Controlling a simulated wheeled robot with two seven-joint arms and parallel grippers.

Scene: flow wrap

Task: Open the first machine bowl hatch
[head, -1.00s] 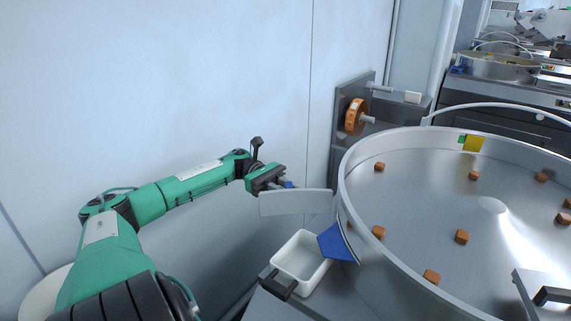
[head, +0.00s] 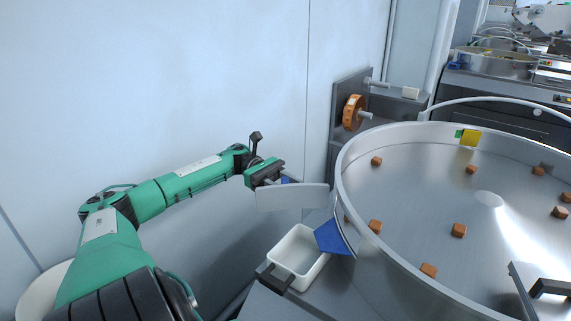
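The first machine bowl (head: 420,245) is a wide steel drum on the right in the head view. Its hatch (head: 292,198), a flat pale metal plate, stands swung outward from the left side of the bowl wall. A gap shows in the wall beside it, above a blue chute (head: 332,238). My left gripper (head: 284,181) is at the hatch's far side, close against its upper edge. Its fingertips are mostly hidden behind the plate, so I cannot tell whether they grip it. My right gripper is not in view.
A white bin (head: 297,257) stands under the chute. Several brown cubes (head: 458,230) lie in the bowl. An orange wheel (head: 352,112) sits on a grey bracket behind. A pale wall (head: 150,80) runs close behind my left arm.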

